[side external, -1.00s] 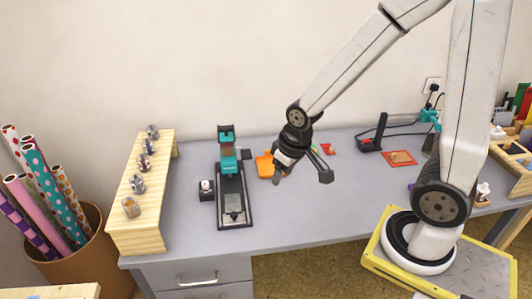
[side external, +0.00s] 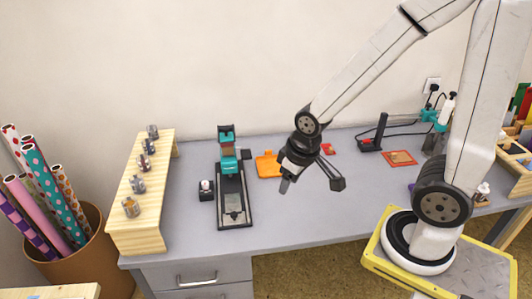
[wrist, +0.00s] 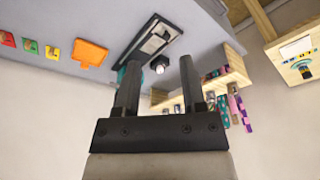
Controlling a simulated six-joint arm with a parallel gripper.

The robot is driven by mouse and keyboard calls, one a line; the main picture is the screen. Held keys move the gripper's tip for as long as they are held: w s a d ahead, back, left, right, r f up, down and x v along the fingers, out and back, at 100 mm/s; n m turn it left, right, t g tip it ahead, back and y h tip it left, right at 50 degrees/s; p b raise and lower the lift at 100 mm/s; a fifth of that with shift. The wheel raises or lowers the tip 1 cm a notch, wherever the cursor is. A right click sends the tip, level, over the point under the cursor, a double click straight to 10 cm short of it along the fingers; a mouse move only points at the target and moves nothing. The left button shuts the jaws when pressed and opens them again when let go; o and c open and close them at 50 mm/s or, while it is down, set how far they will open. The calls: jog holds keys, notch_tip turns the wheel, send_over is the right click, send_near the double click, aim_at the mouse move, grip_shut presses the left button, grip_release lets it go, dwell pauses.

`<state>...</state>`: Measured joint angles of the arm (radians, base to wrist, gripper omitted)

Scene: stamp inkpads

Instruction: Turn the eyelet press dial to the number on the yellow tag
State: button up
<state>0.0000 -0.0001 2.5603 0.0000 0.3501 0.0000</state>
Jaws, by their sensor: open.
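The teal and black eyelet press (side external: 235,200) stands on the grey desk, left of my gripper (side external: 312,183). A small black block with a white knob (side external: 206,188) sits just left of its base; I cannot tell whether this is the dial. In the wrist view the press base (wrist: 150,42) is beyond the fingertips, with the white knob (wrist: 159,66) between them in the picture. My gripper is open and empty, above the desk, apart from the press. No number is readable. I cannot identify a yellow tag; an orange flat piece (side external: 267,166) lies right of the press.
A wooden rack (side external: 140,190) with several small jars stands left of the press. A bin (side external: 85,240) of patterned rolls is at the far left. Red pieces (side external: 399,158) and a black stand (side external: 372,143) are at the back right. The desk front is clear.

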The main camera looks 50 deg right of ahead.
dwell(0.3)
jog(key=shift+o, duration=0.6)
